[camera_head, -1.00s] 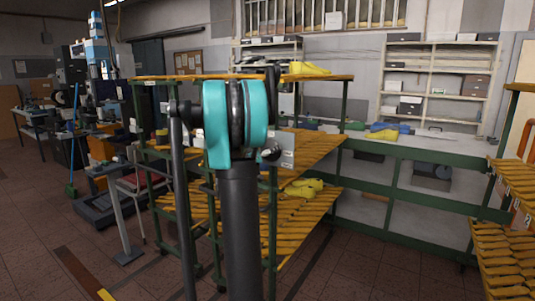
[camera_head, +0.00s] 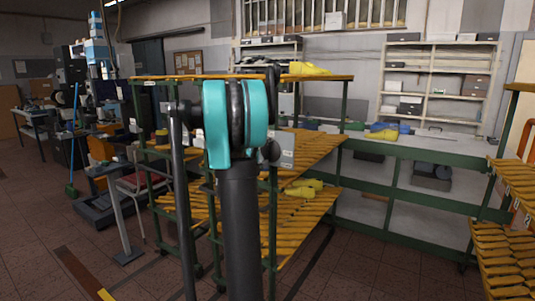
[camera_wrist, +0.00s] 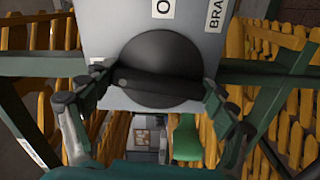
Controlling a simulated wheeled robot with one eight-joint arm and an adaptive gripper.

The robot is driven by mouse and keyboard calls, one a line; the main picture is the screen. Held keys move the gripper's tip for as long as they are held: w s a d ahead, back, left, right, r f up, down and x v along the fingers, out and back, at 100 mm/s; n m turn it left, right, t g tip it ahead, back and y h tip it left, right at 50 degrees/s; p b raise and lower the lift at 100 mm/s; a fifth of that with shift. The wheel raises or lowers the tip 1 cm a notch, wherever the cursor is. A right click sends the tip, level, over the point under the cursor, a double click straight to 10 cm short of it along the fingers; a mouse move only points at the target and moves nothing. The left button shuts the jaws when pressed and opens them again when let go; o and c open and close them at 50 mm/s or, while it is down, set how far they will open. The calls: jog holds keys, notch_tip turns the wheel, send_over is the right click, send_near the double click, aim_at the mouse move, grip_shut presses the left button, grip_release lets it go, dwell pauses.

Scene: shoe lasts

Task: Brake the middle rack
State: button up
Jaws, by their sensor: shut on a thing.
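The middle rack (camera_head: 312,146) has a green frame and sloping orange slatted shelves, and stands in the centre of the head view. A grey plate (camera_head: 287,150) sits at its near post. In the wrist view the grey plate (camera_wrist: 205,48) carries a round dark knob (camera_wrist: 160,60) with a raised bar, under labels reading "O" and "BRA", partly cut off. My gripper (camera_wrist: 160,84) has its fingers on either side of the knob and is shut on it. In the head view my arm hides the gripper's fingers and part of the rack.
Yellow lasts (camera_head: 304,188) lie on the rack's lower shelf, and another yellow last (camera_head: 309,69) is on top. A second orange-shelved rack (camera_head: 505,245) stands at the right. A grey stand (camera_head: 121,215) is at the left. Bare tiled floor (camera_head: 45,235) lies at the front left.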

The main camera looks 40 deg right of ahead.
jog(key=shift+n, duration=0.9)
jog(key=o, duration=1)
jog(key=shift+a, duration=0.1)
jog(key=v, duration=1.2)
jog(key=shift+f, duration=0.1)
